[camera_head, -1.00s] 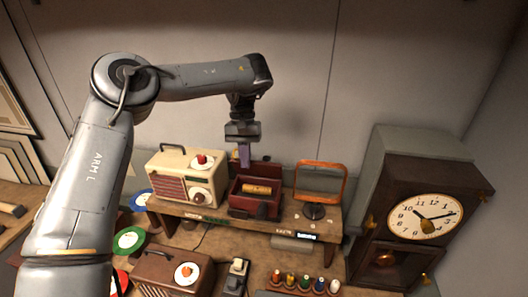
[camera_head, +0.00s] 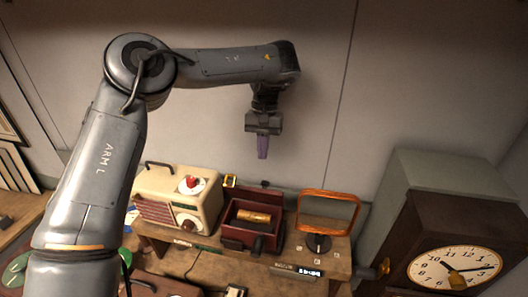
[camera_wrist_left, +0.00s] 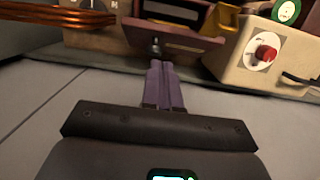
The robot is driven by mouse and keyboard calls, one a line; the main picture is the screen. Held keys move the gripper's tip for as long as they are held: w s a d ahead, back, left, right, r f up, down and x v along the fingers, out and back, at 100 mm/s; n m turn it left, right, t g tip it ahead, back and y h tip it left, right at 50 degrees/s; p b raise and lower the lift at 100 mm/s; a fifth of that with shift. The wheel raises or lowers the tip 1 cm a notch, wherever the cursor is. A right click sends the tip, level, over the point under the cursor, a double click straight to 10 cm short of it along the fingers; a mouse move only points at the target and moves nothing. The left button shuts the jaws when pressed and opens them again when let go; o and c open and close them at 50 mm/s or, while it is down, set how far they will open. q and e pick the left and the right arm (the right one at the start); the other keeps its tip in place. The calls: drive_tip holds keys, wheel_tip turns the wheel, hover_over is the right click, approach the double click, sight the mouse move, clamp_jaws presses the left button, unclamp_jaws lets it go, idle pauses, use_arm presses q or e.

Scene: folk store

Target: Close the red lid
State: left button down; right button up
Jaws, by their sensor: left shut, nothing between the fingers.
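A small dark red box (camera_head: 236,234) stands open on the raised shelf, with a gold cylinder (camera_head: 253,216) inside. Its red lid (camera_head: 265,194) stands up at the back of the box; only part of it shows in the head view. In the left wrist view the lid (camera_wrist_left: 190,42) is a dark red panel with a dark knob-like piece on it, just beyond the fingertips. My left gripper (camera_head: 262,155) is shut and empty, its purple fingers pointing down above and behind the box. The fingers (camera_wrist_left: 165,66) show apart from the lid. My right gripper is not in view.
A cream radio (camera_head: 205,200) with a red knob stands left of the box. An orange-framed mirror (camera_head: 328,212) on a round base stands to its right. A dark clock (camera_head: 450,225) stands farther right. The wall behind is bare.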

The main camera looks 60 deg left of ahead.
sight(256, 190)
use_arm(q)
drive_tip(key=f, duration=0.2)
drive_tip(key=f+p, duration=0.1)
drive_tip(key=f, duration=0.1)
drive_tip(key=s+d+f, duration=0.1)
drive_tip(key=f, duration=0.2)
drive_tip(key=shift+d+p, duration=0.1)
drive_tip(key=shift+p, duration=0.3)
drive_tip(key=shift+f, duration=0.7)
